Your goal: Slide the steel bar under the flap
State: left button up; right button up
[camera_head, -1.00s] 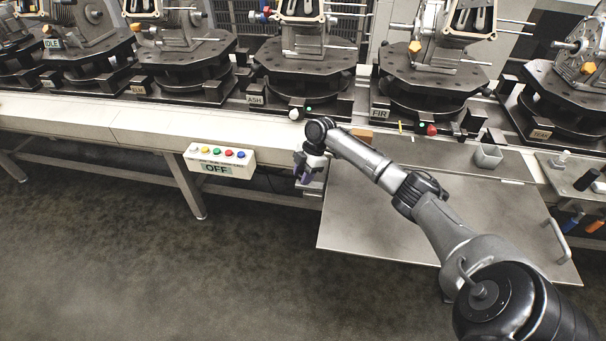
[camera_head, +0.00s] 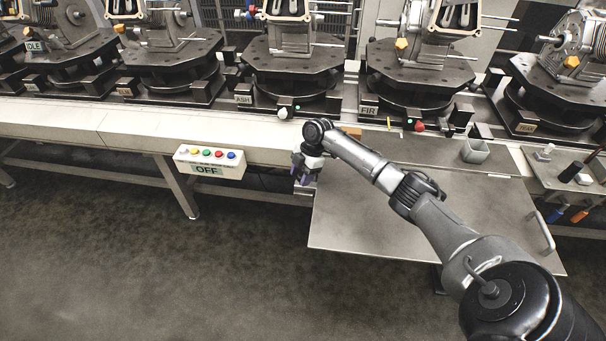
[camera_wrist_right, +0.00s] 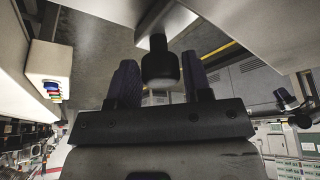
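The flap (camera_head: 420,220) is a broad grey panel with a bar handle along its right side, sticking out level from the conveyor's front edge. My right gripper (camera_head: 304,174) is low at the flap's left edge, just below the conveyor front. In the right wrist view, its two dark fingers (camera_wrist_right: 160,85) stand apart on either side of a black round knob (camera_wrist_right: 160,68). The knob hangs from a short grey steel piece (camera_wrist_right: 157,43), which looks like the end of the steel bar; the rest is hidden. Gaps show between knob and fingers. My left gripper is not in view.
A control box (camera_head: 209,162) marked OFF hangs on the conveyor front, left of my gripper. Fixtures on dark turntables (camera_head: 290,65) line the conveyor. A grey cup (camera_head: 475,151) and a tool tray (camera_head: 560,180) are at the right. The floor in front is clear.

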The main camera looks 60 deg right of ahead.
jog(key=shift+o, duration=1.2)
jog(key=shift+r, duration=0.1)
jog(key=p+v, duration=0.4)
jog(key=v, duration=0.9)
jog(key=shift+r, duration=0.3)
jog(key=shift+d, duration=0.2)
